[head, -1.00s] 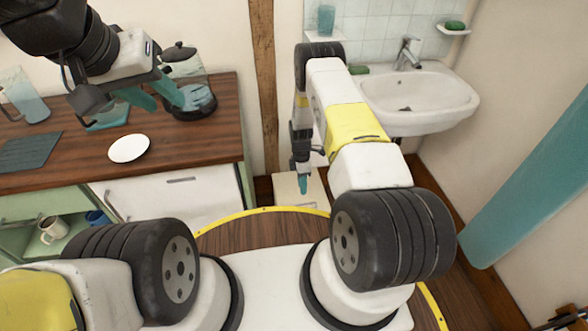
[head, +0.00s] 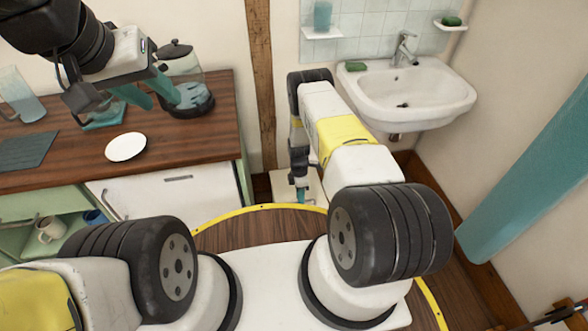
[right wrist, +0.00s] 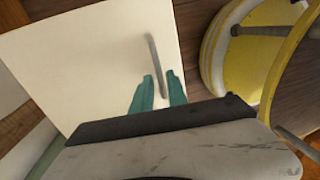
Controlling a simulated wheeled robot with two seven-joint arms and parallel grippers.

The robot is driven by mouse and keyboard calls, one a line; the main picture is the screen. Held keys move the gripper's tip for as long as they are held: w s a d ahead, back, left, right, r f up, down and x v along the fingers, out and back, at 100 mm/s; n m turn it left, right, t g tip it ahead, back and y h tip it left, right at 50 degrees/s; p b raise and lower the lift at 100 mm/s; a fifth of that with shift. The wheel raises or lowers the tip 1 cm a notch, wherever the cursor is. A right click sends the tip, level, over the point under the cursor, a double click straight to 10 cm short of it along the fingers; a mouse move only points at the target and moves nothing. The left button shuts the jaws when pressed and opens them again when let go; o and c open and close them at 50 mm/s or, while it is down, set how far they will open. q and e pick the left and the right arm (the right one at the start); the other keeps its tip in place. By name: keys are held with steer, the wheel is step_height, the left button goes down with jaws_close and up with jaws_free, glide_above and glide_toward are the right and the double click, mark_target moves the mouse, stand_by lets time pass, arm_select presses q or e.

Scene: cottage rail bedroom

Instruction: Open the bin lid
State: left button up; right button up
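The bin (head: 284,186) is a low cream box on the floor beyond my base, partly hidden by my right arm in the head view. Its flat cream lid (right wrist: 95,70) fills much of the right wrist view and looks closed. A thin grey bar handle (right wrist: 154,60) lies on the lid. My right gripper (right wrist: 160,92) is open, its teal fingers on either side of the handle's near end; I cannot tell if they touch it. It points down over the bin in the head view (head: 301,192). My left gripper (head: 152,92) is open and empty above the counter.
A wooden counter (head: 60,165) with a glass kettle (head: 183,80), a jug and a white plate (head: 125,147) stands at left. A white sink (head: 420,115) hangs on the wall at right. A teal curtain (head: 530,180) hangs at far right.

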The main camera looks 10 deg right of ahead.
jaws_close()
steer(key=shift+r, duration=0.1)
stand_by(1.2)
